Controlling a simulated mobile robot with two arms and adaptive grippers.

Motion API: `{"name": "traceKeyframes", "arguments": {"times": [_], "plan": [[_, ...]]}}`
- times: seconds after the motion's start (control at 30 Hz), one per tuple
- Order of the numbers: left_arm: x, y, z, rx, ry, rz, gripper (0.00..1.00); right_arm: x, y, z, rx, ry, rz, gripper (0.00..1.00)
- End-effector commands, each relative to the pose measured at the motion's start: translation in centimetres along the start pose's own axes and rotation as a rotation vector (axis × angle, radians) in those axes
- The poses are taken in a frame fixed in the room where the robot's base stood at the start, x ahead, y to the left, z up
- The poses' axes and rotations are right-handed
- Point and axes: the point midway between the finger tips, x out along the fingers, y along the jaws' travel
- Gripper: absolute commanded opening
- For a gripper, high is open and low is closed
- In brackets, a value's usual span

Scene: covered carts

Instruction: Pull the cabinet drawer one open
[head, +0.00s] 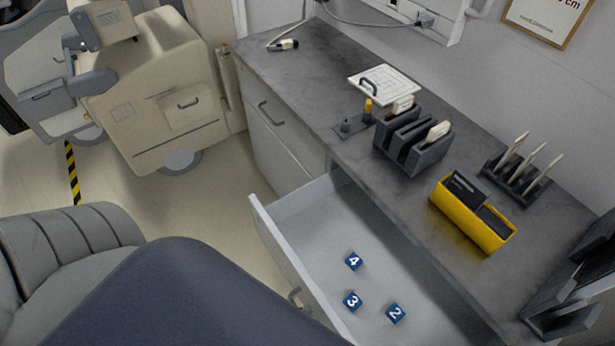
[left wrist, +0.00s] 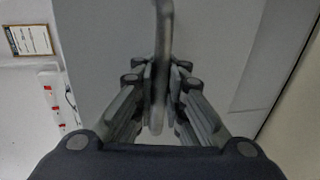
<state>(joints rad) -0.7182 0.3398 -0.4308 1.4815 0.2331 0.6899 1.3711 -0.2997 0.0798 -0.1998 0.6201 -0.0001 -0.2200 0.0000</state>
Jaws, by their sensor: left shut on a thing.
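The cabinet drawer (head: 325,205) is pulled well out from under the grey counter, and its light grey inside shows in the head view. Blue tiles numbered 4 (head: 353,261), 3 (head: 352,301) and 2 (head: 396,313) lie on its floor. Part of the drawer handle (head: 295,296) shows on the outside of the front. In the left wrist view, my left gripper (left wrist: 160,78) is shut on the handle bar (left wrist: 164,30), which runs between its fingers. In the head view, my dark blue arm hides the left fingers. My right gripper is not seen.
The counter (head: 300,75) holds a black slotted holder (head: 410,145), a yellow box (head: 465,225), a rack (head: 520,178) and a white lid (head: 383,84). A closed cabinet door (head: 280,150) is beyond the drawer. A beige covered cart (head: 155,90) stands back left; floor between is clear.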

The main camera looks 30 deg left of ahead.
Motion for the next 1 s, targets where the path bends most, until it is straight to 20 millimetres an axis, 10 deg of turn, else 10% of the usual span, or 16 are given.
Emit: {"name": "traceKeyframes", "arguments": {"times": [0.13,0.2,0.57,1.0], "plan": [[0.1,0.2,-0.1,0.001,0.001,0.006,0.00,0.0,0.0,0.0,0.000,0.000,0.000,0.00],[0.1,0.2,-0.1,0.001,0.001,0.006,0.19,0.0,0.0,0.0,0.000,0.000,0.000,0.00],[-0.1,0.1,0.0,0.000,0.000,0.002,0.19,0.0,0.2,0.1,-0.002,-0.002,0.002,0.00],[-8.0,0.0,0.0,0.001,-0.001,-0.002,0.19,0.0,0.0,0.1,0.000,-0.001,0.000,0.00]]}}
